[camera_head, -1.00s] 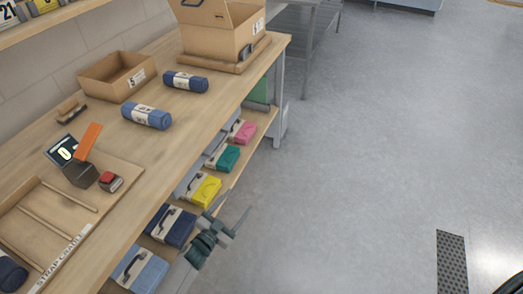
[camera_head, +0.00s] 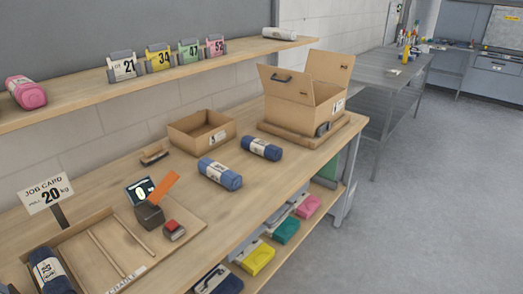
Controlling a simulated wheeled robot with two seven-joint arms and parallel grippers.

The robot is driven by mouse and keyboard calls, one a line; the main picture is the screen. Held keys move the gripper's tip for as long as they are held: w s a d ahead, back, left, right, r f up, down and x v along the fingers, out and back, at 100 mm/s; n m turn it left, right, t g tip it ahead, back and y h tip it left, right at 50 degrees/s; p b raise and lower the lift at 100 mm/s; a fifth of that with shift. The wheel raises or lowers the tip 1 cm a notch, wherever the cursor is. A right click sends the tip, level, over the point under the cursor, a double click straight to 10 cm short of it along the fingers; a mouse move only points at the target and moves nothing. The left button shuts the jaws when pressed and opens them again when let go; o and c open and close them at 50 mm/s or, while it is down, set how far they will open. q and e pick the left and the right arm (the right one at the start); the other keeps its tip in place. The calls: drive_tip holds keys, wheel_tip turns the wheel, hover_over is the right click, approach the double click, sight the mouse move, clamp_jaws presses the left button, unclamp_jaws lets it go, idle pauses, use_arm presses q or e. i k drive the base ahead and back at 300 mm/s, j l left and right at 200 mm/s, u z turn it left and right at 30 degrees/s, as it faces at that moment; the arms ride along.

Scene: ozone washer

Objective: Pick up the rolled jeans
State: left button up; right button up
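Several rolled bundles that look like rolled denim are in the head view. A navy roll (camera_head: 50,272) lies at the lower left in the wooden cradle tray (camera_head: 127,262). A pink roll (camera_head: 27,92) and a whitish roll (camera_head: 279,34) lie on the upper shelf. Neither of my grippers can be made out in this view.
An open cardboard box (camera_head: 206,134) and a larger flapped box (camera_head: 300,108) stand on the workbench (camera_head: 185,190). A small display (camera_head: 140,190), an orange flag and a job card (camera_head: 46,194) are at the left. Folded coloured bundles lie on the lower shelf. The floor at right is clear.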

sight(260, 147)
drive_tip(key=i+l+u, duration=0.1)
drive_tip(key=l, duration=0.5)
drive_tip(key=i+l+u, duration=0.1)
drive_tip(key=i+l, duration=0.25)
drive_tip(key=l, duration=0.25)
drive_tip(key=i+l+u, duration=0.1)
drive_tip(key=l, duration=0.5)
drive_tip(key=i+l+u, duration=0.1)
drive_tip(key=l, duration=0.55)
drive_tip(key=i+l+u, duration=0.1)
drive_tip(key=i+l, duration=0.15)
drive_tip(key=l, duration=0.4)
drive_tip(key=i+l+u, duration=0.15)
drive_tip(key=l, duration=0.45)
drive_tip(key=l+u, duration=0.1)
drive_tip(key=l, duration=0.6)
drive_tip(key=i, duration=0.05)
